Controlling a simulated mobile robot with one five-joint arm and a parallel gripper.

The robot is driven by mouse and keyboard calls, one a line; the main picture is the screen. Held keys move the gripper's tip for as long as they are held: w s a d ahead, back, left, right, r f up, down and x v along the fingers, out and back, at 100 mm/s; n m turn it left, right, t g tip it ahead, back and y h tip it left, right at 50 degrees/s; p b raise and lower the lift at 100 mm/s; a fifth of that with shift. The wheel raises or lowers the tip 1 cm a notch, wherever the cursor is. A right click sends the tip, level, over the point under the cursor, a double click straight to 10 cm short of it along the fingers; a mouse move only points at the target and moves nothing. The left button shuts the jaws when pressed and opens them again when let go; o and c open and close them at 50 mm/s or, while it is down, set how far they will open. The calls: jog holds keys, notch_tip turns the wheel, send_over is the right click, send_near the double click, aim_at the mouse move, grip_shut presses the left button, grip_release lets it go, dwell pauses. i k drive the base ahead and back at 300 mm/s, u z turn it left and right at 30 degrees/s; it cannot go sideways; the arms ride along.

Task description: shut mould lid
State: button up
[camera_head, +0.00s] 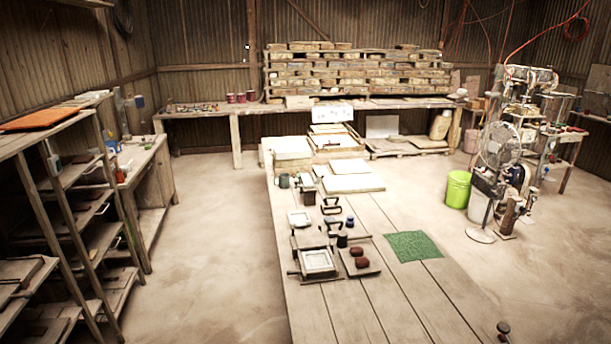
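A square metal mould frame (318,262) with a pale, light inside lies on the near part of the long plank table (350,310). Side handles seem to stick out from it. A dark flat part (310,240) lies just behind it; I cannot tell whether this is the lid or how it is joined. The pale face of the mould shows from above, with nothing covering it. My gripper is not in view.
Right of the mould, a board (359,264) bears reddish-brown lumps. A green mat (413,246) lies farther right. Dark handled tools (331,206) and small dark pots stand behind. Shelves (60,215) fill the left, a fan (499,146) the right. Floor left of the table is clear.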

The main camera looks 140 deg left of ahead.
aim_at(316, 172)
jog(key=u, duration=2.5)
jog(key=i, duration=5.45)
jog(key=u, duration=2.45)
jog(key=i, duration=1.25)
jog(key=u, duration=0.05)
